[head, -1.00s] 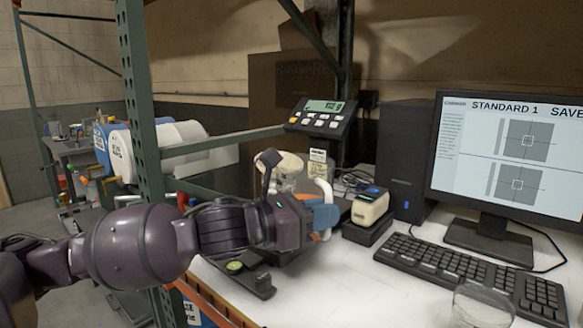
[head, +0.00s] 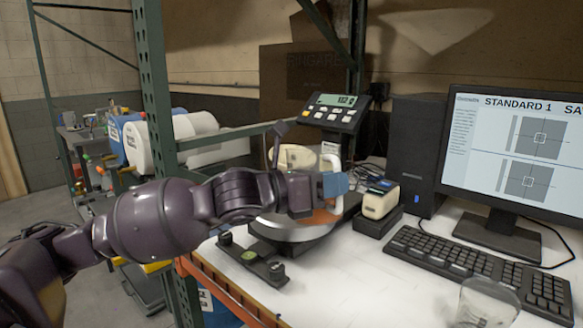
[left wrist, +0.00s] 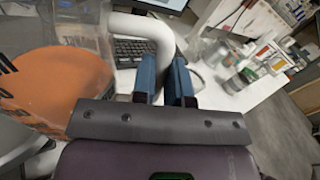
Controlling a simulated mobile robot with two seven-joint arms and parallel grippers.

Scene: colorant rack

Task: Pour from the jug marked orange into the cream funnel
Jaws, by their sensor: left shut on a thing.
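A clear jug with orange contents and dark lettering (left wrist: 62,85) fills the left of the left wrist view. Its thick white handle (left wrist: 150,32) runs between my left gripper's blue fingers (left wrist: 166,80), which are shut on it. In the head view my left gripper (head: 335,184) covers much of the jug; orange (head: 312,221) shows below the gripper. A cream rounded shape (head: 297,157), perhaps the funnel, shows behind the gripper, partly hidden. I cannot tell whether the jug touches it. My right gripper is not in view.
A black device with a round pale plate (head: 292,238) stands under the gripper. A keypad display (head: 335,110), a small cream device (head: 380,202), a keyboard (head: 480,270), a monitor (head: 520,150) and a clear cup (head: 487,303) are around. A green rack post (head: 155,120) rises at left.

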